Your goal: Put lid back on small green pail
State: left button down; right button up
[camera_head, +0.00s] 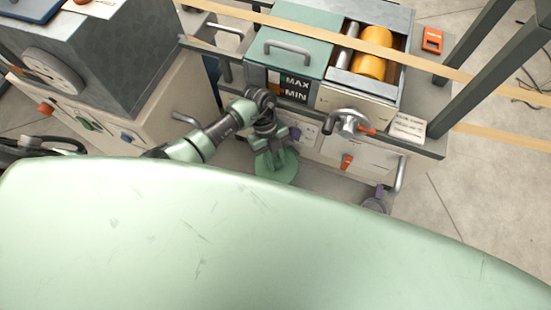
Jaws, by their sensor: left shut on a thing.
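My left gripper (271,144) reaches down in front of the machine. It is shut on a round, flat green piece (279,170), which looks like the lid. The lid shows as a green disc below the fingers, low by the front of the machine. I cannot make out the pail's body; it may be hidden under the lid or behind my own pale green body in the foreground. I cannot tell whether the lid touches anything beneath it. My right gripper does not show.
A machine with a green hinged cover (290,45), an orange roller (373,52) and a chrome crank handle (350,121) stands behind the lid. A grey cabinet with a dial (52,72) is at left. Dark posts and open floor (490,180) lie at right.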

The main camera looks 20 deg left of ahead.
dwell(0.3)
pick_arm(q)
jog(key=c, duration=0.6)
grip_release()
jog(key=shift+c, duration=0.2)
jog(key=shift+r+p, duration=3.55)
grip_shut()
